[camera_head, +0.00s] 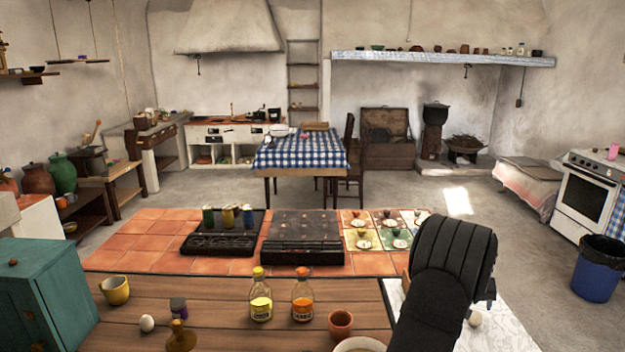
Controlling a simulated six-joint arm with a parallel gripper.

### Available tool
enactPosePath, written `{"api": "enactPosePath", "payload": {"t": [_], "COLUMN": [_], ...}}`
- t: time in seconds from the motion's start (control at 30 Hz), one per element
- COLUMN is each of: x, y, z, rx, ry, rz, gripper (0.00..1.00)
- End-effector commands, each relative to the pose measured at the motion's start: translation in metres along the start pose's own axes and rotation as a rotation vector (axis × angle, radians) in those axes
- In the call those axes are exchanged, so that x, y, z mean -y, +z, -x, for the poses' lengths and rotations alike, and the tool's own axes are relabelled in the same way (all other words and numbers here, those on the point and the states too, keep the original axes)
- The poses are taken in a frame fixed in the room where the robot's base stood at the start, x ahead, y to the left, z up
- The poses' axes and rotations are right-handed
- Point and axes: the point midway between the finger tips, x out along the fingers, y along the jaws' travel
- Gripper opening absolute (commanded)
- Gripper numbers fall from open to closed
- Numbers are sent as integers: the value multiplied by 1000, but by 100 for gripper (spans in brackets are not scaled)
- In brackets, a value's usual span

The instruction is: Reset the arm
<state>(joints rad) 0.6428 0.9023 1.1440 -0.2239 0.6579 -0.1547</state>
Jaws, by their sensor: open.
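My black arm (447,270) rises from the bottom edge at the right of the picture and bends at a rounded, ribbed joint above the table. Its far end points right and away from me. My gripper does not show; the arm hides it or it lies out of the picture, so its fingers cannot be seen. The arm covers part of a pale patterned cloth (505,316) and the right end of the wooden table (225,296).
On the table are a teal cabinet (52,285), yellow mug (115,290), egg (147,324), two bottles (261,305) (302,303), terracotta cup (340,323) and pale bowl (360,345). Behind, a tiled counter (140,240) holds a black rack (222,243), dark box (305,228) and coloured place mats (362,240).

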Motion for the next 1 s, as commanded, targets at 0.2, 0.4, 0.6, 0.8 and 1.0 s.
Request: {"api": "enactPosePath", "payload": {"t": [0.2, 0.4, 0.6, 0.8, 1.0], "x": [0, 0, 1, 0, -3], "y": [0, 2, 1, 1, -4], "z": [41, 15, -20, -54, -68], "rx": [-2, 4, 3, 2, -3], "ry": [1, -1, -1, -1, 2], "rz": [0, 0, 0, 0, 0], "gripper": [58, 58, 58, 58, 58]}}
